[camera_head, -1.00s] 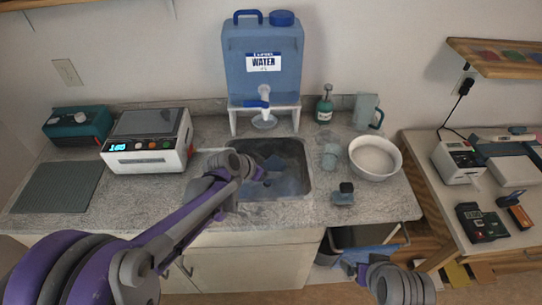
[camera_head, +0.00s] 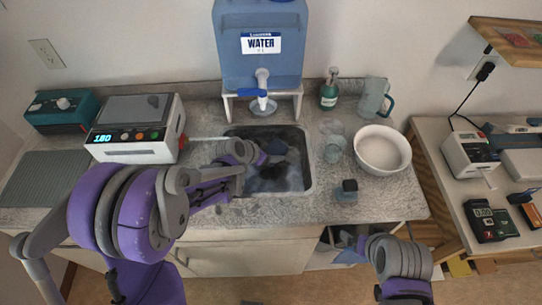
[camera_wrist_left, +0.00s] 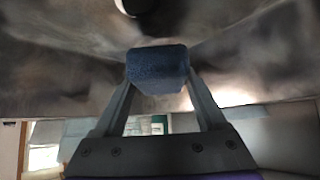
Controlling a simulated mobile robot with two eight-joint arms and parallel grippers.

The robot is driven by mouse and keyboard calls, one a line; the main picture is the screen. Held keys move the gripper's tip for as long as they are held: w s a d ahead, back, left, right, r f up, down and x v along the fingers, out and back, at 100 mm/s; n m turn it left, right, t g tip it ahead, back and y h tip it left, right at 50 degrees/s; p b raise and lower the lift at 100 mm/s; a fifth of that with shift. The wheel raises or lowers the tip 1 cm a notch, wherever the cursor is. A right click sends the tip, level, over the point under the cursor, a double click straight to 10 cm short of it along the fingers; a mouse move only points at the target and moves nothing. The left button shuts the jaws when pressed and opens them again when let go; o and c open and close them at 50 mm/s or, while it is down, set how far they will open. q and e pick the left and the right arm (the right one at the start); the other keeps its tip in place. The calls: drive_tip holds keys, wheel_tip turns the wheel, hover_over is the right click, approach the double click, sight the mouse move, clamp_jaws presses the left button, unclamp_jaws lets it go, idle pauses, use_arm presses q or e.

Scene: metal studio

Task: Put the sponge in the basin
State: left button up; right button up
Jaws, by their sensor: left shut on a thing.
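The basin (camera_head: 308,180) is a dark metal sink set into the counter. The sponge (camera_wrist_left: 157,72) is a dark blue block between the two fingers of my left gripper (camera_wrist_left: 160,90) in the left wrist view. In the head view the sponge (camera_head: 277,147) shows small over the basin's opening, with my left gripper (camera_head: 262,153) beside it, shut on it. Metal basin walls surround the sponge in the wrist view. I cannot tell whether it touches the bottom. My right arm is at the lower right of the head view; its gripper's fingers do not show clearly.
A water jug (camera_head: 260,55) on a stand with a tap is behind the basin. A white bowl (camera_head: 381,150), a cup (camera_head: 334,149) and a soap bottle (camera_head: 329,90) stand right of it. A white device (camera_head: 136,128) is on the left.

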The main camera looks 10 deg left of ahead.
use_arm(q)
wheel_tip(320, 180, down, 2)
drive_tip(key=shift+f, duration=0.1)
drive_tip(key=shift+f+b, duration=0.55)
drive_tip(key=shift+f, duration=0.05)
drive_tip(key=o, duration=1.4)
drive_tip(key=shift+r, duration=0.1)
drive_tip(key=shift+r, duration=0.1)
